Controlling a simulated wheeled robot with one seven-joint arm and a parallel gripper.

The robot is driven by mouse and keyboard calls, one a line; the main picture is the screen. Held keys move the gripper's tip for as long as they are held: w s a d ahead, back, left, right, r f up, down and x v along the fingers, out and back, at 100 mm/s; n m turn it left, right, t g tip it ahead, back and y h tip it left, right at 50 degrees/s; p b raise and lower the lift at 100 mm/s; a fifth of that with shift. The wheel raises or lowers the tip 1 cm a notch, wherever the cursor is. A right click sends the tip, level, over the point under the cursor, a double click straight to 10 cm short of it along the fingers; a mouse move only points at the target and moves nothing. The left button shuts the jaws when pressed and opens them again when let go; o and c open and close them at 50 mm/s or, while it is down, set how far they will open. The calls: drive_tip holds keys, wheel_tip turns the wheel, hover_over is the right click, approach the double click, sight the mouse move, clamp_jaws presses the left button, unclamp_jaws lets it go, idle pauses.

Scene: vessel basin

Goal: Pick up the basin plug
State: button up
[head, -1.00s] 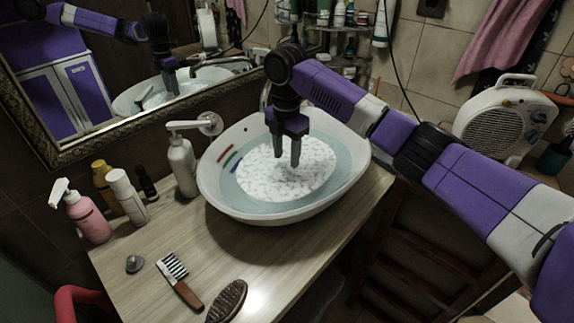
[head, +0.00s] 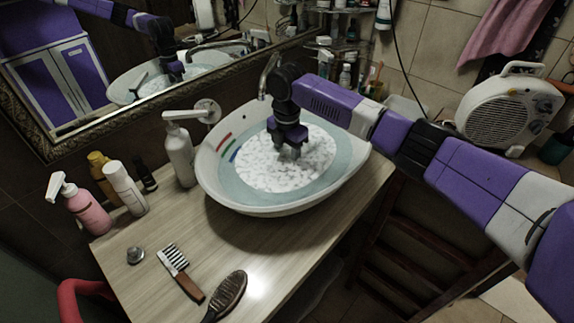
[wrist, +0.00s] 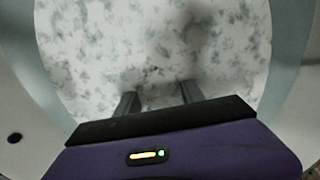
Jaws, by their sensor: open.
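No plug can be seen inside the white basin (head: 262,207); white foam (head: 255,170) covers the middle of its water and hides the bottom. A small grey knob-like piece (head: 135,255) lies on the counter at the front left; I cannot tell whether it is a plug. My gripper (head: 290,153) points down into the basin, with its fingertips at or in the foam. In the wrist view my gripper (wrist: 158,98) has its two fingers apart, with only foam showing between them, and their tips are hard to make out.
A white pump bottle (head: 180,152) stands close left of the basin. A pink spray bottle (head: 88,212) and other bottles stand farther left. A comb-like brush (head: 183,275) and an oval brush (head: 228,295) lie at the counter's front. A tap (head: 268,75) rises behind the basin.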

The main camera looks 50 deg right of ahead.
drive_tip(key=shift+c, duration=0.5)
clamp_jaws()
